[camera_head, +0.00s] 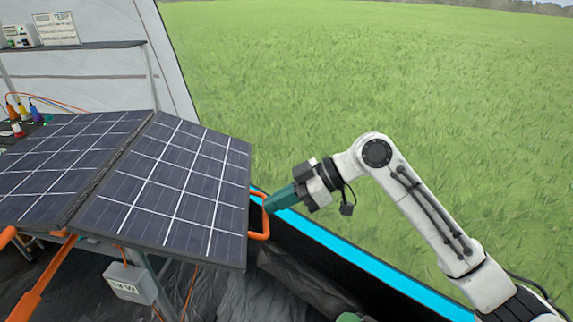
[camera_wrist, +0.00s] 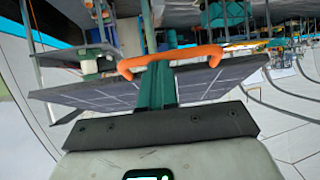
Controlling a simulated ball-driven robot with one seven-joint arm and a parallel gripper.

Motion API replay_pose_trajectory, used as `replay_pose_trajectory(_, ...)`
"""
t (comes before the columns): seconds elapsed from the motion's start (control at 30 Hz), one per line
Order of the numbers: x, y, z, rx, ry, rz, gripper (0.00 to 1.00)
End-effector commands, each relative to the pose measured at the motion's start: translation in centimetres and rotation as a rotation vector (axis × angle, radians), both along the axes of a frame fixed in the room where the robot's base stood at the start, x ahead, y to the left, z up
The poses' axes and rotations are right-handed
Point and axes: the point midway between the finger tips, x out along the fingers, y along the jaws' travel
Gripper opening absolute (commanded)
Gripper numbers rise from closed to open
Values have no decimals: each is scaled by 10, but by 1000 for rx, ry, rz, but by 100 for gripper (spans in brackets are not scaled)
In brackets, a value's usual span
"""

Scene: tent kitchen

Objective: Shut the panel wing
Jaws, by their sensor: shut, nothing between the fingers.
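The panel wing (camera_head: 195,180) is the right half of a dark solar panel with white grid lines. It lies open, tilting down to the right, beside the left panel half (camera_head: 75,150), with a seam between them. An orange handle (camera_head: 265,220) sticks out from its right edge. My gripper (camera_head: 268,206) has teal fingers, shut and empty, with their tips at the handle. In the wrist view, the fingers (camera_wrist: 160,85) run toward the orange handle (camera_wrist: 190,54), which crosses at their tips. The wing (camera_wrist: 95,94) shows behind them. I cannot tell whether they touch the handle.
A grey box (camera_head: 130,283) hangs below the wing. An orange bar (camera_head: 40,280) is at the lower left. A shelf (camera_head: 85,46) stands at the back left. A black barrier with a cyan top edge (camera_head: 340,247) runs below my arm. Grass beyond is open.

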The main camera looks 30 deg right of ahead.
Motion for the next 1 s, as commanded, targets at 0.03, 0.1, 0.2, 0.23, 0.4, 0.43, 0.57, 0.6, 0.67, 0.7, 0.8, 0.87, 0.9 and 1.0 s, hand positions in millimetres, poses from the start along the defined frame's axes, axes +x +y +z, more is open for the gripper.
replay_pose_trajectory(0.03, 1, 5, -23, 38, -9, 0, 0)
replay_pose_trajectory(0.1, 3, 11, -37, 84, -26, 1, 0)
replay_pose_trajectory(0.2, 6, 19, -55, 147, -51, 2, 0)
replay_pose_trajectory(0.23, 7, 21, -61, 164, -59, 1, 0)
replay_pose_trajectory(0.4, 13, 37, -89, 262, -96, 2, 0)
replay_pose_trajectory(0.43, 15, 41, -94, 279, -103, 3, 0)
replay_pose_trajectory(0.57, 20, 54, -114, 351, -131, 3, 0)
replay_pose_trajectory(0.6, 22, 59, -120, 374, -139, 2, 0)
replay_pose_trajectory(0.67, 24, 66, -128, 407, -154, 3, 0)
replay_pose_trajectory(0.7, 26, 71, -134, 429, -162, 4, 0)
replay_pose_trajectory(0.8, 31, 84, -148, 485, -182, 4, 0)
replay_pose_trajectory(0.87, 34, 92, -155, 520, -195, 4, 0)
replay_pose_trajectory(0.9, 36, 97, -159, 542, -204, 4, 0)
replay_pose_trajectory(1.0, 41, 112, -170, 598, -225, 4, 0)
